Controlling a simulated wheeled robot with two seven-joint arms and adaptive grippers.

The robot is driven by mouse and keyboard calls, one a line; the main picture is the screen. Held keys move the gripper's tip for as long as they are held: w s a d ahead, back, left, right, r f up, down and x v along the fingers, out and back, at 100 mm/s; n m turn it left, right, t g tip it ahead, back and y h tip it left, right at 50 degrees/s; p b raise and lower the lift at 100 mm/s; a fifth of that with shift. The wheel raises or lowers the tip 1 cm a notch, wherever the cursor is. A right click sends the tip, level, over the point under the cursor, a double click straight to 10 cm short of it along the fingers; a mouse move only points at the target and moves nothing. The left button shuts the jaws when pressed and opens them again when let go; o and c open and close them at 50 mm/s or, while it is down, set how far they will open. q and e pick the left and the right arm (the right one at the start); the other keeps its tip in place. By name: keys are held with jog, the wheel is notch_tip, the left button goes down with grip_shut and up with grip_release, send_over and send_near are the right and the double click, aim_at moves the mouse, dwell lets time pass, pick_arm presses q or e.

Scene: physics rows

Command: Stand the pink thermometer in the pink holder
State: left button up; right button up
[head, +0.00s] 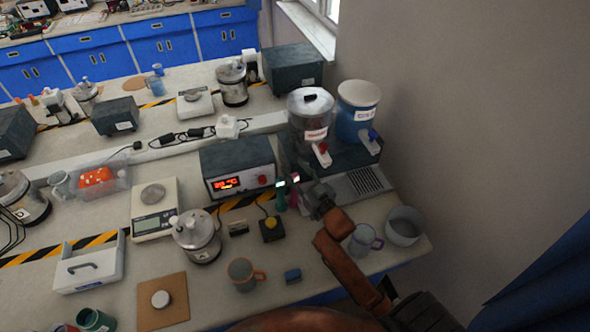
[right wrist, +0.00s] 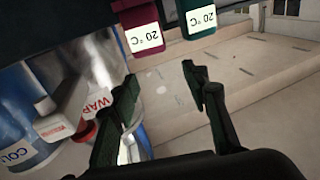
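A pink thermometer (head: 295,178) with a small white display shows in the head view just left of my right gripper (head: 309,190). Pink material (head: 293,198) shows below it; I cannot tell thermometer from holder there. Beside it stands a green thermometer (head: 280,184) above a green base (head: 281,201). In the right wrist view, the pink piece (right wrist: 141,22) and green piece (right wrist: 200,20) both read 20 °C, upside down, at the top edge. My right gripper (right wrist: 160,78) has its fingers apart with nothing between them. My left gripper is not in view.
A grey heater box (head: 238,168) with a red display stands left of the thermometers. Hot and cold dispensers (head: 311,125) (head: 357,115) stand behind on a dark base.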

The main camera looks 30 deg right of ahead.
jog(key=s, duration=1.2)
jog(key=shift+d+f, duration=0.15)
jog(key=shift+f, duration=0.2)
dwell(0.5)
